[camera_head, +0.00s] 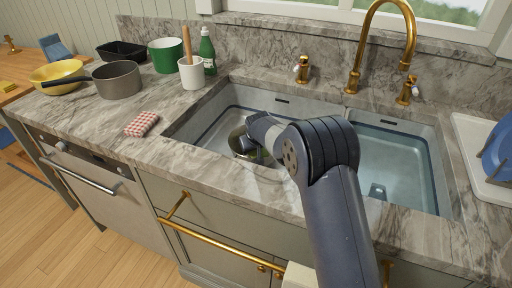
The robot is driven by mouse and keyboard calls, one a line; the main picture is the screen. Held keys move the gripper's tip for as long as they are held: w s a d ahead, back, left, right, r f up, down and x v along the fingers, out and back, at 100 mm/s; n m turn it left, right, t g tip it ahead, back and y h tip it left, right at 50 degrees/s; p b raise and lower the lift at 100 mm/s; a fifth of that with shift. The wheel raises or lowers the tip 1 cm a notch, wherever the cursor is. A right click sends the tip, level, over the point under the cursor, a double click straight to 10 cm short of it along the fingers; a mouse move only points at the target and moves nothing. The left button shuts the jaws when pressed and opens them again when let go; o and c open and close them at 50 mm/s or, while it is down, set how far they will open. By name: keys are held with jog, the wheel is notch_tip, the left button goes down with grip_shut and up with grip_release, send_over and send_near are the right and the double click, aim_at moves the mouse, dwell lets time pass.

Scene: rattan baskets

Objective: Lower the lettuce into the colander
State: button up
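My arm reaches over the counter edge into the left sink basin (215,140). My gripper (251,153) is low in that basin, at a round metallic vessel (237,147) that may be the colander. My arm hides part of the vessel, and its holes cannot be made out. I cannot pick out the lettuce; it may be hidden behind my gripper or inside the vessel. The fingers are small and dark here, so I cannot tell whether they are open or shut, or whether they touch the vessel.
The right basin (388,165) looks empty. A brass faucet (383,12) rises behind the sink. A checkered cloth (142,124) lies left of it.

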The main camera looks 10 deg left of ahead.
jog(key=shift+f, duration=0.25)
dwell(0.5)
jog(key=o, duration=1.2)
jog(key=shift+o, duration=0.2)
jog(key=v, duration=1.1)
jog(key=shift+f, duration=0.15)
jog(key=x, duration=1)
jog(key=shift+w+f, duration=0.25)
jog(key=shift+r, duration=0.1)
